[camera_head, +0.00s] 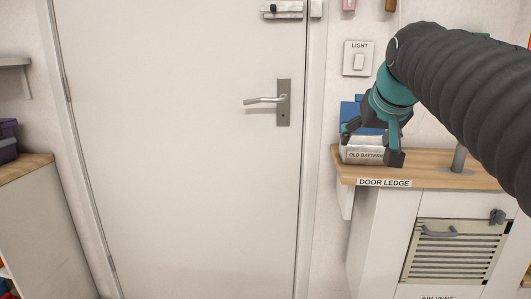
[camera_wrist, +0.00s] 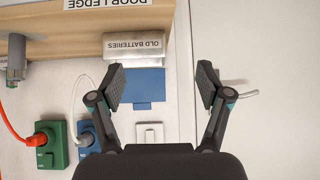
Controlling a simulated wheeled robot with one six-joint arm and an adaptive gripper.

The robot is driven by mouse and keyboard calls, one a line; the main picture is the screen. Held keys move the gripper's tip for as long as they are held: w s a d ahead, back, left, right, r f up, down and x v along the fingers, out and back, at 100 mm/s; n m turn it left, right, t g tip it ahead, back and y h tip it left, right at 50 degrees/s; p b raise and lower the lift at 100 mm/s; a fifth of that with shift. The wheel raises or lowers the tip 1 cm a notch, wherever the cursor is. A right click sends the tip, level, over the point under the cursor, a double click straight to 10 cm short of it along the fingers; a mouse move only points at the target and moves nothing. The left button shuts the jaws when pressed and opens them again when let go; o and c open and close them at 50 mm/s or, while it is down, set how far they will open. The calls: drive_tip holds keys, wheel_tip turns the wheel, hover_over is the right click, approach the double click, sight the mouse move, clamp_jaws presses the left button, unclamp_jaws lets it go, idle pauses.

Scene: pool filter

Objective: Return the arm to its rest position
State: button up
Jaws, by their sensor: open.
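My gripper (camera_head: 374,148) is at the right in the head view, in front of the old batteries box and above the door ledge (camera_head: 430,167). In the wrist view my gripper (camera_wrist: 163,86) has its two fingers spread wide, with nothing held between them. The old batteries box (camera_head: 362,154) is pale with a label, and a blue thing (camera_head: 349,110) stands at it. In the wrist view the box (camera_wrist: 137,44) and the blue part (camera_wrist: 144,84) show beside and behind the left finger. My dark ribbed arm comes in from the right.
A white door (camera_head: 180,150) with a lever handle (camera_head: 264,100) is left of the ledge. A light switch (camera_head: 357,60) is on the wall above. A cabinet with a slatted air vent (camera_head: 455,250) is below the ledge.

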drive_tip(key=s+a+f+g, duration=0.1)
drive_tip(key=s+a+f, duration=0.1)
drive_tip(key=s+f, duration=0.9)
drive_tip(key=s+a+f+g, duration=0.2)
drive_tip(key=s+f, duration=0.9)
drive_tip(key=f, duration=0.5)
drive_tip(key=shift+s+a+n+y, duration=0.15)
drive_tip(key=shift+a+n+y, duration=0.15)
drive_tip(key=shift+n, duration=0.1)
